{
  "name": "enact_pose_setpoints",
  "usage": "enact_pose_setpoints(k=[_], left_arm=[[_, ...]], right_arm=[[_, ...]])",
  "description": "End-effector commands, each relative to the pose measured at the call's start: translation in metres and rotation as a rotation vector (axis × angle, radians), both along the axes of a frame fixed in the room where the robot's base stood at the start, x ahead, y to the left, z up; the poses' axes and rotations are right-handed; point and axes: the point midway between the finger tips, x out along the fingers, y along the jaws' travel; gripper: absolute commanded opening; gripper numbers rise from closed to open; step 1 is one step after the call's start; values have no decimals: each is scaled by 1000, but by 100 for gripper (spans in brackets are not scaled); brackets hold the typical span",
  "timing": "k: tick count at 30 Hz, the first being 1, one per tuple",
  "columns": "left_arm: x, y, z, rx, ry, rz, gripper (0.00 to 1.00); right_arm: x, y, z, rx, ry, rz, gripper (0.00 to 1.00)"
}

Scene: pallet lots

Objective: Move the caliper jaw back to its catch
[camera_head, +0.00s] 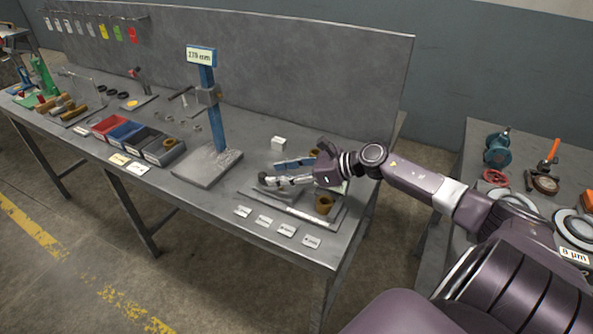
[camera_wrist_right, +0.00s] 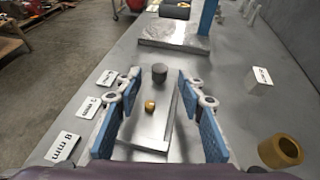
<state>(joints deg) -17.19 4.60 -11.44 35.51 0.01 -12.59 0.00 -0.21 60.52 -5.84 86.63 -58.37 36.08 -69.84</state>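My right gripper (camera_head: 284,173) is open over a grey metal fixture plate (camera_head: 297,207) near the right end of the bench. In the right wrist view, the gripper (camera_wrist_right: 159,86) has its blue-padded fingers wide apart with nothing held. A small brass knob (camera_wrist_right: 150,106) and a dark round cylinder (camera_wrist_right: 159,73) show between and beyond the fingers. A raised grey bar (camera_wrist_right: 172,118) runs beside the knob. I cannot tell which of these parts is the caliper jaw or its catch. My left gripper is not in view.
White cards (camera_head: 264,220) line the bench's front edge. A blue post (camera_head: 217,125) marked 270 mm rises from a plate on the left. A white block (camera_head: 278,143) stands behind.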

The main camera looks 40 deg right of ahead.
Motion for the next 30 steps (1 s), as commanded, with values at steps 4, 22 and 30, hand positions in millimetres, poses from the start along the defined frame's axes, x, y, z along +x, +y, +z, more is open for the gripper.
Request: enact_pose_setpoints(k=[4, 22, 30], left_arm=[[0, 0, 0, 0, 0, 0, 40], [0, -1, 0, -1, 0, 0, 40], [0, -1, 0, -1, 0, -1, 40]], right_arm=[[-18, -12, 6, -1, 4, 0, 36], [-43, -29, 22, 1, -1, 1, 36], [-43, -29, 22, 1, -1, 0, 36]])
